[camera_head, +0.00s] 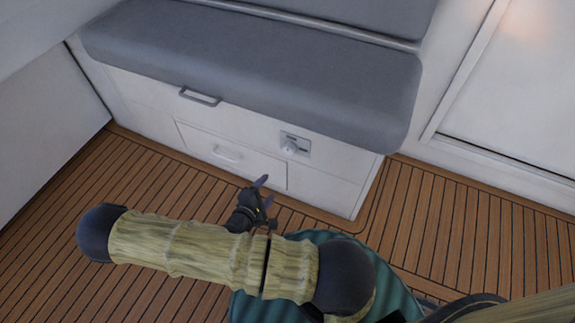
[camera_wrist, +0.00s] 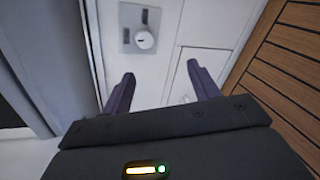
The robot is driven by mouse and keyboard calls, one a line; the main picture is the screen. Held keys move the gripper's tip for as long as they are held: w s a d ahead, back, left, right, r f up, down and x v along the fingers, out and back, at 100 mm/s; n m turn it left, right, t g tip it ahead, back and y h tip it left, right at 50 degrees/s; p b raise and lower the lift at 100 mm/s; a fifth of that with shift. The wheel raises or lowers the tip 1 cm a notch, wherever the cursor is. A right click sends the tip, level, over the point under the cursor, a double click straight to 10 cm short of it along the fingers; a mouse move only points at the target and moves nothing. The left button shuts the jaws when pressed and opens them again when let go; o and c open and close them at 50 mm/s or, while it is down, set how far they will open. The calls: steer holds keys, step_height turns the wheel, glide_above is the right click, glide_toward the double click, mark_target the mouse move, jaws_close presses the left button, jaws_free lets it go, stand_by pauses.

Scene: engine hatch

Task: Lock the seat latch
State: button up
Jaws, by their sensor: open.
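The seat latch (camera_head: 294,144) is a grey rectangular plate with a pale round knob, on the white front of the seat base near its right end. In the wrist view the latch (camera_wrist: 140,28) sits at the top, with its knob at the plate's lower right. My gripper (camera_head: 264,190) is open and empty, below and to the left of the latch in the head view and apart from it. In the wrist view my gripper's two purple-grey fingers (camera_wrist: 160,80) are spread, with the latch beyond them. I cannot tell whether the latch is locked.
The grey seat cushion (camera_head: 250,70) overhangs the white base. A dark handle (camera_head: 200,97) sits under its front edge. A drawer panel with a white handle (camera_head: 227,153) is left of the latch. Wooden deck (camera_head: 470,220) lies in front and to the right.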

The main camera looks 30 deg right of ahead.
mark_target(288, 152)
steer(key=f+n+t+b, duration=0.1)
steer(key=d+f+n+t+h+b, duration=0.1)
steer(key=n+t+b, duration=0.1)
steer(key=shift+f+n+t+h, duration=0.3)
steer(key=shift+f, duration=0.1)
steer(key=b+x, duration=0.4)
steer(key=x, duration=1.2)
steer(key=shift+d+f, duration=0.15)
steer(key=shift+w+d, duration=0.4)
steer(key=shift+w, duration=0.05)
steer(key=c, duration=1)
